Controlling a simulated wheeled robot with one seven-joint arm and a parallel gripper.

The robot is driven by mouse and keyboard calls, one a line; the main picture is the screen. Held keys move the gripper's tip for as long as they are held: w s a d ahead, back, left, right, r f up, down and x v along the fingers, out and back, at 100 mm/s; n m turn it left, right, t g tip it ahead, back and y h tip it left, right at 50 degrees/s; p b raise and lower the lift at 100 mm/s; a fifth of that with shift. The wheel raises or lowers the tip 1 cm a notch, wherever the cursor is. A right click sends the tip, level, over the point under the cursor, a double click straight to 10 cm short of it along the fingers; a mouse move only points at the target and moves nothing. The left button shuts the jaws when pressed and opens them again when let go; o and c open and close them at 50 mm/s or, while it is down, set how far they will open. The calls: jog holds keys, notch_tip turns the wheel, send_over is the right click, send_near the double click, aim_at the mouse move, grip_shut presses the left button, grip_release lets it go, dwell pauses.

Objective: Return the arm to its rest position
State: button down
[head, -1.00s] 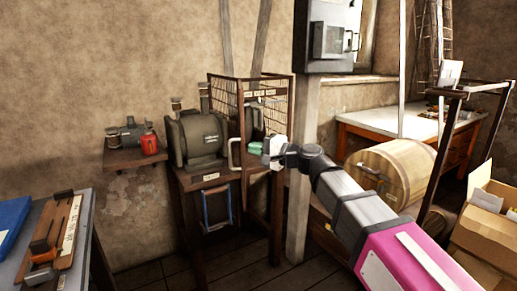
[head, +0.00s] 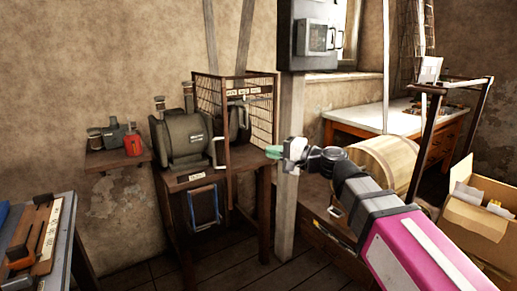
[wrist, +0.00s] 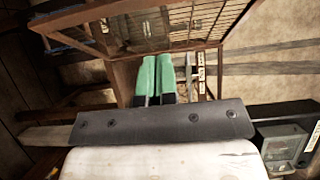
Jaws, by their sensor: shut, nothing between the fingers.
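My arm reaches in from the lower right in the head view, with its magenta and grey links in front of the wooden barrel. My gripper (head: 274,152) has green fingers and is in front of the post, to the right of the machine bench. In the wrist view the two green fingers (wrist: 156,78) lie side by side, closed together with nothing between them. The fingertips point toward the wire cage (head: 222,98) but look apart from it.
A dark green machine (head: 182,138) stands on a wooden bench (head: 190,182) beside the cage. A post (head: 290,110) carries a grey electrical box (head: 308,35). A barrel (head: 382,160), a white-topped table (head: 378,112) and a cardboard box (head: 470,220) stand right. Floor shows at lower left.

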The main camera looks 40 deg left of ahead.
jog(key=shift+s+v, duration=0.2)
jog(key=shift+v, duration=1.1)
jog(key=w+d+f+m+t+h, duration=0.2)
jog(key=w+d+f+t+h, duration=0.5)
jog(key=w+d+f, duration=1.8)
jog(key=w+d+f+h, duration=0.25)
jog(key=d+f, duration=0.35)
jog(key=d, duration=0.4)
jog(key=w+d+f+h, duration=0.25)
jog(key=d+f, duration=0.25)
jog(key=d, duration=0.4)
jog(key=s+d+f+h, duration=0.1)
jog(key=d+f, duration=0.1)
jog(key=d, duration=0.5)
jog(key=s+d+f+m+h, duration=0.1)
jog(key=d+f+h, duration=0.1)
jog(key=d, duration=0.5)
jog(key=s+d+f+g+h, duration=0.1)
jog(key=d+f+h, duration=0.1)
jog(key=d+f, duration=0.2)
jog(key=d, duration=0.3)
jog(key=shift+s+d+f+m, duration=0.15)
jog(key=shift+s+f+m, duration=0.15)
jog(key=shift+m, duration=0.1)
